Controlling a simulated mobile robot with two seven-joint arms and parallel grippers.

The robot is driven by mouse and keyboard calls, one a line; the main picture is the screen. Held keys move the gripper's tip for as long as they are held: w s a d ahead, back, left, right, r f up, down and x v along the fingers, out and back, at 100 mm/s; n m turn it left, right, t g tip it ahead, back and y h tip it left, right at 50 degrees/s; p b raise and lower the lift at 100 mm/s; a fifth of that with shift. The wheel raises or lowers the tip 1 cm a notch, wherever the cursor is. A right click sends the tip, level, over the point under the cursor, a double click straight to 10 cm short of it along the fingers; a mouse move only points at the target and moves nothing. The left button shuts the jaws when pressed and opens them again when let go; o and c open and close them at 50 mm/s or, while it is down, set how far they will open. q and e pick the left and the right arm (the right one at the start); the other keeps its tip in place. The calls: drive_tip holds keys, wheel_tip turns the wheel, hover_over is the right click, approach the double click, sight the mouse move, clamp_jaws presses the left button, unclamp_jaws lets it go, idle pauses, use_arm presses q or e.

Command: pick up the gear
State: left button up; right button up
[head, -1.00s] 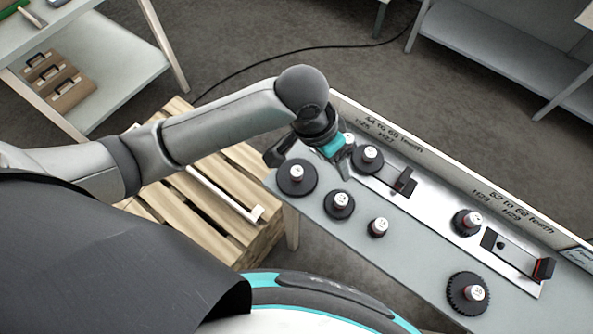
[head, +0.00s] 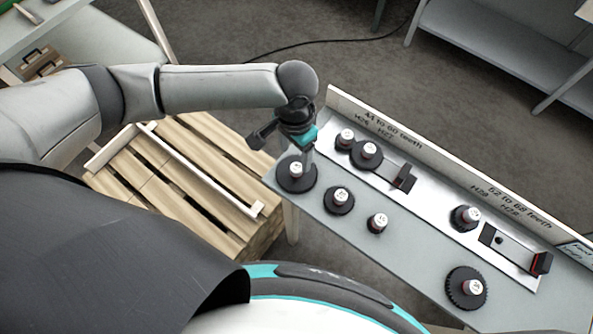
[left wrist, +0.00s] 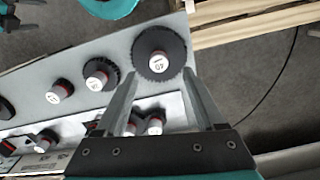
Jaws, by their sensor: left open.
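Several dark toothed gears with white-capped hubs stand on the grey bench (head: 410,262). The large gear at the near left corner (head: 287,184) is closest to my left gripper (head: 306,152); it also shows in the left wrist view (left wrist: 143,62). Smaller gears (head: 337,204) and (head: 376,226) sit to its right, and a large one (head: 457,294) is farther right. My left gripper points down by the corner gear, open and empty. In the left wrist view its fingers (left wrist: 163,85) are spread either side of that gear's lower part, apparently above it.
A metal rail with gears and two black stops (head: 405,178), (head: 541,263) runs along the bench's back, before a lettered upright edge (head: 430,158). A wooden pallet (head: 190,195) is left of the bench. Shelving (head: 490,50) stands behind.

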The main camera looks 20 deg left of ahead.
sight(296, 167)
use_arm(q)
drive_tip(key=shift+d+f, duration=0.15)
drive_tip(key=shift+f, duration=3.25)
clamp_jaws()
